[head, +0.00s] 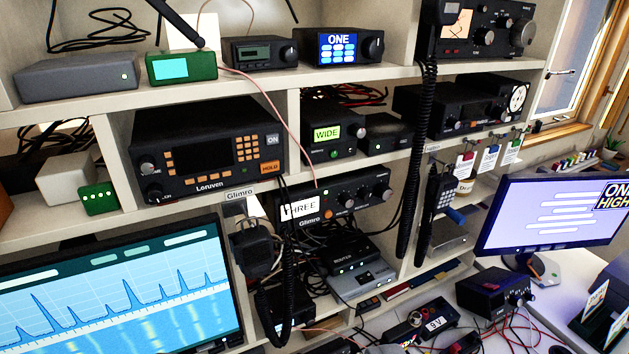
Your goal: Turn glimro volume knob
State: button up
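The Glimro radio (362,189) is a black box in the middle cubby, under the shelf edge. Its front bears a white card reading "THREE" (300,208), with the name Glimro below it. A larger round knob (345,201) sits near the middle of its front, and another knob (382,193) sits at its right end. A small orange button (327,215) is left of the larger knob. I cannot read which knob is the volume. A "Glimro" label (239,193) is on the shelf edge. My gripper is not in view.
A hand microphone (256,250) and coiled cord hang before the radio's left side. Another coiled cord (411,180) hangs to its right. The Loruven radio (207,150) is up left. Monitors (110,290) (553,215) stand at both sides. Devices and cables crowd the desk below.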

aim_at(346, 199)
jog(key=k, duration=0.5)
jog(key=z, duration=0.9)
jog(key=i, duration=0.8)
jog(key=u, duration=0.05)
